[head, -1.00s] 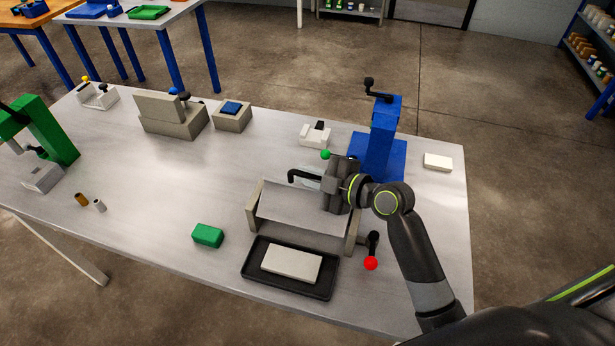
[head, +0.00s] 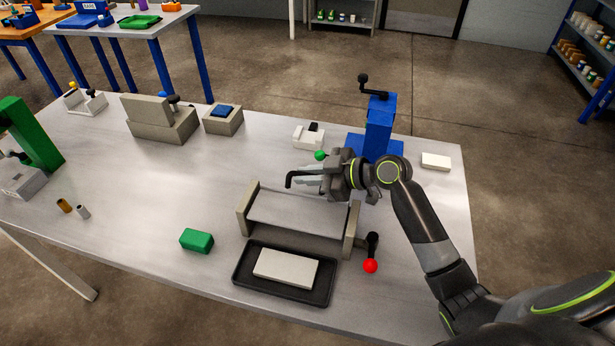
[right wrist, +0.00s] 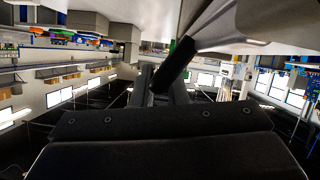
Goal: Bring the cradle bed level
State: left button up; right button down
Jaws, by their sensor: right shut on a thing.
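The grey cradle has two upright end plates, and its pale bed (head: 295,212) hangs between them. The bed's exact tilt is hard to tell. A black lever with a red ball (head: 371,265) is at the cradle's right end. A black hooked handle (head: 289,180) stands out behind the bed. My right gripper (head: 308,184) reaches in from the right and is shut on this handle. In the right wrist view a dark bar (right wrist: 175,66) crosses at the fingers, with a pale plate (right wrist: 250,22) above. My left gripper is not in view.
A black tray (head: 242,272) holding a pale slab (head: 286,268) lies in front of the cradle. A green block (head: 197,240) is to its left. A blue crank stand (head: 379,125) and a green ball (head: 320,155) are behind.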

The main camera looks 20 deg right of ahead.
jog(key=shift+s+f, duration=0.15)
jog(key=shift+f, duration=0.4)
jog(key=c, duration=1.6)
grip_release()
jog(key=shift+o, duration=0.7)
jog(key=shift+w+d, duration=0.15)
jog(key=shift+w, duration=0.05)
jog(key=shift+r, duration=0.1)
jog(key=shift+r, duration=0.15)
jog(key=shift+s+d+r+b, duration=0.15)
jog(key=shift+s+d+b, duration=0.15)
jog(key=shift+s+d, duration=0.1)
jog(key=b+v, duration=0.3)
jog(key=v, duration=1.3)
